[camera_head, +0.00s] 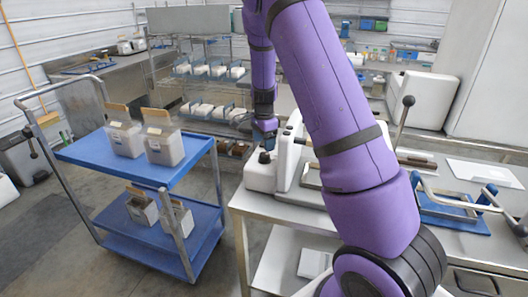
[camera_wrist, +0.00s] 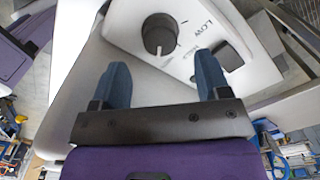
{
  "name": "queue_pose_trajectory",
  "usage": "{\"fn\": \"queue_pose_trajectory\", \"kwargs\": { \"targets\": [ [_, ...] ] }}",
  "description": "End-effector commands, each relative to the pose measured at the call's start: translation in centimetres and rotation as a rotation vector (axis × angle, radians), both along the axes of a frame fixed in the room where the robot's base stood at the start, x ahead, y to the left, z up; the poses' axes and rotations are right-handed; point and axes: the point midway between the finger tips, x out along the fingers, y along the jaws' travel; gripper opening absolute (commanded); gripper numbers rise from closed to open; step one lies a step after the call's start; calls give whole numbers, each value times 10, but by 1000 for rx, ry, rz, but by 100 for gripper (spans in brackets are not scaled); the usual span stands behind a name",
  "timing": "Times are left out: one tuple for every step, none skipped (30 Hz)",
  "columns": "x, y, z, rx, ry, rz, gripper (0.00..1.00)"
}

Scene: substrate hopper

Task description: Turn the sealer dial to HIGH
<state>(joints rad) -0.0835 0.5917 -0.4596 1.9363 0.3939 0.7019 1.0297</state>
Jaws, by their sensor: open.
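The sealer (camera_head: 259,178) is a white machine at the left end of the steel table. Its dark round dial (camera_wrist: 160,32) shows in the wrist view on the white panel, with LOW printed to its right. Other print near the dial is too small to read surely. A black switch (camera_wrist: 228,56) sits right of the dial. My gripper (camera_wrist: 161,68) is open and empty, its two blue fingers spread. In the wrist picture the dial lies just beyond and between the fingertips, apart from them. In the head view my gripper (camera_head: 267,142) hangs over the sealer's top.
A blue cart (camera_head: 85,150) with several filled boxes stands left of the table. The steel table (camera_head: 300,217) carries a lever press with a black knob (camera_head: 408,101) and a blue-based frame (camera_head: 452,216) to the right. Shelves with white packs stand behind.

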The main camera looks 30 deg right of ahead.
Motion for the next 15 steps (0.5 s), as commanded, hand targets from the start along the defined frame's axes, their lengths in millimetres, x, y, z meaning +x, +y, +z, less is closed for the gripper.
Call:
{"fn": "queue_pose_trajectory", "kwargs": {
  "targets": [
    [1,0,11,0,-4,0,69],
    [1,0,16,-1,-4,0,69],
    [1,0,22,0,-3,0,69],
    [1,0,26,0,-3,1,69],
    [1,0,30,0,-4,1,69],
    [1,0,35,0,-3,1,69],
    [1,0,38,0,-2,0,69],
    [1,0,40,-1,-2,0,69],
    [1,0,43,-1,-2,0,69],
    [0,0,44,-1,-2,-1,69],
    [0,0,46,-1,-1,-1,69],
    [0,0,47,-1,-1,-1,69],
    [0,0,48,0,-1,-1,69],
    [0,0,48,0,0,-1,69],
    [0,0,48,0,0,-1,69]
  ]
}}
